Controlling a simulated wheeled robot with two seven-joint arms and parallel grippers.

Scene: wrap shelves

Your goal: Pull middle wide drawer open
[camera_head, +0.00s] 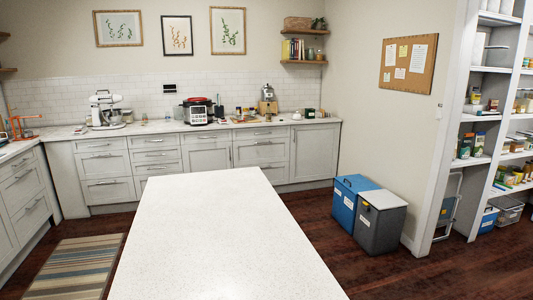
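Grey-white drawer fronts with dark bar handles run along the back wall under the counter. At the left is a wide drawer bank with a middle drawer (102,163). Beside it is a narrower bank with a middle drawer (155,155). Wide fronts further right (260,152) are partly hidden by the island. Another drawer bank (26,192) lines the left wall, cut by the picture's edge. All visible drawers look shut. I cannot tell which one is the middle wide drawer. Neither of my grippers is in view.
A white island (210,240) fills the front middle and stands between me and the back counter. A striped rug (70,268) lies on the floor at left. Blue (350,200) and grey (379,222) bins stand at right, near pantry shelves (480,117). Floor shows between island and left cabinets.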

